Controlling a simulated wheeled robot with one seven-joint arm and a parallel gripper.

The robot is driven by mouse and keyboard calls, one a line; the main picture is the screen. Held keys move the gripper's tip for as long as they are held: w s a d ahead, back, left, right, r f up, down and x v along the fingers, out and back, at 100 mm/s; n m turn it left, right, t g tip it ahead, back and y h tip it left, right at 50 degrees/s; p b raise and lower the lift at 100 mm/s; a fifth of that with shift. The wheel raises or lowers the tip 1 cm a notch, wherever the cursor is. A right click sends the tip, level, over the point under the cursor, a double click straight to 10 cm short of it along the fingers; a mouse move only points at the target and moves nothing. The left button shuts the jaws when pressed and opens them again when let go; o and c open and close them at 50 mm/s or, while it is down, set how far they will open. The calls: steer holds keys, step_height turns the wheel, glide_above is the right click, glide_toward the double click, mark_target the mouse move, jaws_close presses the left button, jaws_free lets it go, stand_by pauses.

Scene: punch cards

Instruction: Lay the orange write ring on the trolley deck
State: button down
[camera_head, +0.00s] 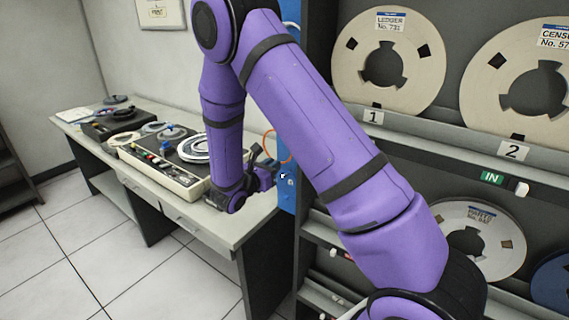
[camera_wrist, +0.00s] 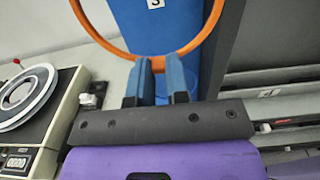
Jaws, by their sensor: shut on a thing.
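The orange write ring (camera_head: 267,149) is a thin hoop in front of the blue panel (camera_head: 288,195), beyond my forearm. In the wrist view the ring (camera_wrist: 108,46) spans the top, its upper part out of frame. My gripper (camera_wrist: 159,68) is shut on the ring's lower edge between two blue fingers. It also shows in the head view (camera_head: 264,168), small and partly dark. I cannot tell whether the ring touches the panel. I cannot make out a trolley deck in either view.
A desk (camera_head: 232,223) with a tape unit (camera_head: 165,172) stands left of my gripper. A rack of large reels (camera_head: 388,62) fills the right, with a numbered shelf edge (camera_head: 440,135). The tiled floor (camera_head: 80,240) at the left front is clear.

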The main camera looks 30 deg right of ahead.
steer(key=v, duration=0.6)
steer(key=shift+a, duration=0.2)
stand_by(0.8)
steer(key=w+r+n+t+y, duration=0.2)
steer(key=w+n+t+y, duration=0.8)
steer(key=y, duration=0.1)
steer(key=shift+a+r, duration=0.35)
steer(key=shift+r, duration=0.05)
